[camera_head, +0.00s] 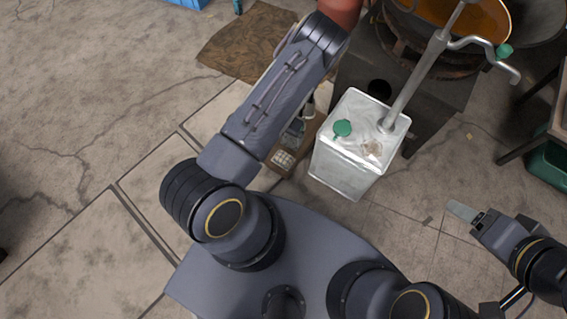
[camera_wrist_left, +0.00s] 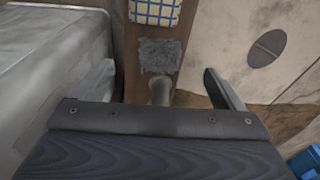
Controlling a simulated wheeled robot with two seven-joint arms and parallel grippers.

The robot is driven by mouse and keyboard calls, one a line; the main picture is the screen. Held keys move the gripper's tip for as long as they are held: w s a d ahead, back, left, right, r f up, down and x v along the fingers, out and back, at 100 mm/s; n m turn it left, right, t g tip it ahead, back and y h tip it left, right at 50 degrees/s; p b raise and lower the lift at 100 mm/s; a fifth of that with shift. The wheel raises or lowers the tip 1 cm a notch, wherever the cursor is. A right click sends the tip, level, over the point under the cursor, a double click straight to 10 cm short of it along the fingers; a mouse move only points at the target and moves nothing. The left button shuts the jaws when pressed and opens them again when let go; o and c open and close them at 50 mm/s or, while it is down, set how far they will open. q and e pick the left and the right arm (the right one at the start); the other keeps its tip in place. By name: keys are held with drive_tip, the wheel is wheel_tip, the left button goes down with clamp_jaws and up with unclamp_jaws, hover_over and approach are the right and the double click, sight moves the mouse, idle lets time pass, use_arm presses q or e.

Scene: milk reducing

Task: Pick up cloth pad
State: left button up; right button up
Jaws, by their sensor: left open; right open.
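The cloth pad (camera_wrist_left: 155,10), white with a blue check, lies on a narrow brown wooden board (camera_wrist_left: 133,75) at the top of the left wrist view. In the head view the cloth pad (camera_head: 283,158) shows just below my left forearm. My left gripper (camera_wrist_left: 163,70) is open over the board, with nothing held between its fingers. The pad is ahead of the fingertips in the wrist view and apart from them. In the head view my left arm mostly hides this gripper. My right gripper (camera_head: 464,211) is open and empty at the right, away from the pad.
A dark grey patch (camera_wrist_left: 160,55) lies on the board beside the pad. A white metal can (camera_head: 342,170) with a green cap stands close to the right. A large pan (camera_head: 465,15) is at the top right. A brown mat (camera_head: 240,45) lies at the back; floor at the left is clear.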

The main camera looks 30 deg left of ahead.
use_arm(q)
drive_tip(key=g, duration=0.1)
hover_over(284, 156)
drive_tip(key=w, duration=0.1)
drive_tip(key=f, duration=0.4)
drive_tip(key=shift+w+a+f+b, duration=0.2)
drive_tip(key=shift+a+f+b, duration=0.05)
drive_tip(key=shift+a+b, duration=0.15)
drive_tip(key=f+b, duration=0.1)
drive_tip(key=f, duration=0.1)
drive_tip(key=s+f+b, duration=0.1)
drive_tip(key=f+b, duration=0.1)
drive_tip(key=f, duration=0.1)
drive_tip(key=f+b, duration=0.1)
drive_tip(key=f, duration=0.1)
drive_tip(key=shift+s+d+f+b, duration=0.3)
drive_tip(key=shift+d+b, duration=0.05)
use_arm(e)
wheel_tip(284, 156, down, 6)
use_arm(q)
drive_tip(key=shift+c, duration=0.3)
use_arm(e)
drive_tip(key=shift+f, duration=0.1)
use_arm(q)
drive_tip(key=shift+r, duration=0.1)
drive_tip(key=c, duration=0.8)
